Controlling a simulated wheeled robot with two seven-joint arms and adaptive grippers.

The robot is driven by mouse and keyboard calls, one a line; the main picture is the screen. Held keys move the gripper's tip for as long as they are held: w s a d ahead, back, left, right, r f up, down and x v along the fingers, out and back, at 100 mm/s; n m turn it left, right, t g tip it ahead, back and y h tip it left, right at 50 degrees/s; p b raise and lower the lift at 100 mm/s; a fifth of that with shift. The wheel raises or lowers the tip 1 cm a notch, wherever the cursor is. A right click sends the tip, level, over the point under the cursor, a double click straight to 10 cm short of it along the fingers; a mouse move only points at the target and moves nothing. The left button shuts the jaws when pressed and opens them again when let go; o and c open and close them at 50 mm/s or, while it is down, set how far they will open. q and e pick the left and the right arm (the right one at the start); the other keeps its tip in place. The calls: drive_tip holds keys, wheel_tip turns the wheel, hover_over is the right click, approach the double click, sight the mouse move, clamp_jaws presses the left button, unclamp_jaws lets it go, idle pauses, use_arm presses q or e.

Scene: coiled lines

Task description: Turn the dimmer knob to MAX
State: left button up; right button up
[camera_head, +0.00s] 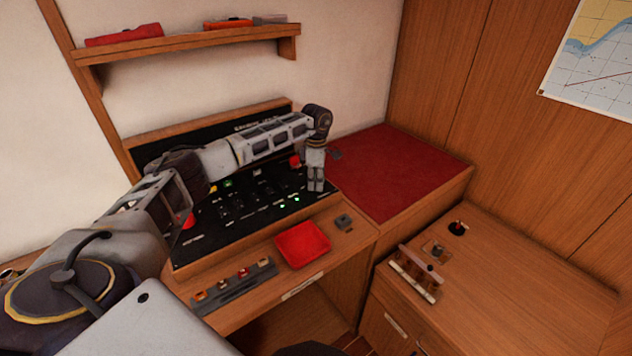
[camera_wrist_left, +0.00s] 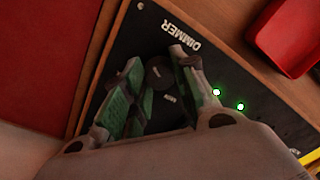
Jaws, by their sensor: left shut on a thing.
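The dimmer knob (camera_wrist_left: 158,72) is a dark round knob on the black panel, below the upside-down word DIMMER in the left wrist view. A small label beside it is too small to read surely, and I cannot tell where the knob points. My left gripper (camera_wrist_left: 160,78) has its fingers on both sides of the knob and is shut on it. In the head view the left gripper (camera_head: 315,188) points down at the right end of the black panel (camera_head: 205,247) and hides the knob. My right gripper is not in view.
Green lights (camera_wrist_left: 228,99) glow beside the gripper. A red tray (camera_head: 302,244) and a grey rack with small pieces (camera_head: 233,284) lie on the ledge in front. A red-topped surface (camera_head: 400,172) is right of the panel. A shelf (camera_head: 190,42) hangs above.

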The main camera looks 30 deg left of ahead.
use_arm(q)
drive_tip(key=o, duration=1.1)
drive_tip(key=shift+c, duration=0.2)
drive_tip(key=shift+r, duration=0.1)
wheel_tip(320, 180, up, 12)
drive_tip(key=shift+w+a, duration=0.15)
drive_tip(key=shift+w, duration=0.15)
idle(0.5)
